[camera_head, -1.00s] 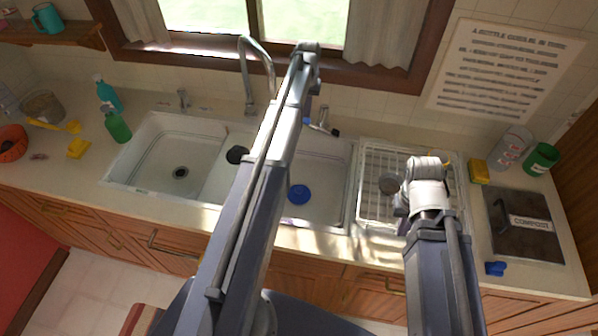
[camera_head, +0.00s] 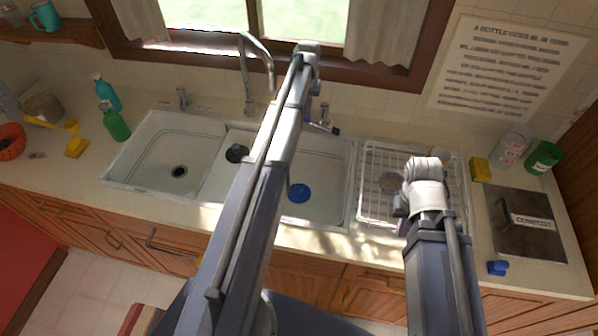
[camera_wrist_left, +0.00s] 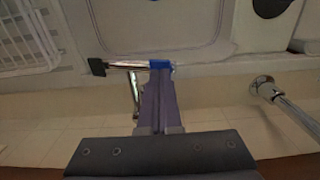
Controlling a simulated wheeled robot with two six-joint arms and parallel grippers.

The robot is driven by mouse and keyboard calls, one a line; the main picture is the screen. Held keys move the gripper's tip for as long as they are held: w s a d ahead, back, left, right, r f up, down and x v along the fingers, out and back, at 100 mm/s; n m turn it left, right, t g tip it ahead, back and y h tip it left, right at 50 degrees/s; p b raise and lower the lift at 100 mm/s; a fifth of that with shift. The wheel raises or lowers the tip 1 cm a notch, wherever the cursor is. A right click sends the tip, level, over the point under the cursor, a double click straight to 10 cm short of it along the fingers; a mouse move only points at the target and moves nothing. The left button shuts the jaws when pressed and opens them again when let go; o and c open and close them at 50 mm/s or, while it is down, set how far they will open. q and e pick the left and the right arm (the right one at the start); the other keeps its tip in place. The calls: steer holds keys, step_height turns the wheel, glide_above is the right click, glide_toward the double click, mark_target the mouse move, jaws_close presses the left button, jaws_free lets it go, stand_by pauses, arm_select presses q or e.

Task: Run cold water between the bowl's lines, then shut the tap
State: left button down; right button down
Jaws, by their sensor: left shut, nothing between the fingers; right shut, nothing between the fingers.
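A chrome tap (camera_head: 322,124) with a black end stands behind the middle basin. In the left wrist view the tap (camera_wrist_left: 130,64) has a blue part (camera_wrist_left: 161,64) on it. My left gripper (camera_wrist_left: 161,75) is shut and empty, its purple fingertips at the blue part; I cannot tell whether they touch. In the head view my left arm mostly hides it. My right gripper (camera_head: 401,206) is shut and empty above the drying rack, mostly hidden by its wrist. A blue round thing (camera_head: 299,193) lies in the basin; I cannot tell whether it is the bowl. No bowl lines or running water show.
A grey round thing (camera_head: 389,182) sits on the white drying rack (camera_head: 366,215). A tall curved spout (camera_head: 246,70) rises behind the sink. Green bottles (camera_head: 115,124) stand left, and a dark compost lid (camera_head: 527,240) lies right. The left basin (camera_head: 160,160) is empty.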

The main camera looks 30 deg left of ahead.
arm_select(q)
steer(key=shift+f+b, duration=1.6)
steer(key=shift+f, duration=0.15)
step_height(320, 180, up, 7)
steer(key=p, duration=0.7)
steer(key=shift+d+f, duration=0.2)
steer(key=shift+f, duration=0.05)
steer(key=w+d, duration=0.2)
steer(key=d, duration=0.8)
steer(key=shift+w+d, duration=0.15)
steer(key=shift+w, duration=0.25)
steer(key=shift+f+b, duration=0.1)
steer(key=shift+b, duration=0.25)
steer(key=shift+f+b, duration=1.5)
steer(key=shift+r, duration=0.1)
stand_by(1.6)
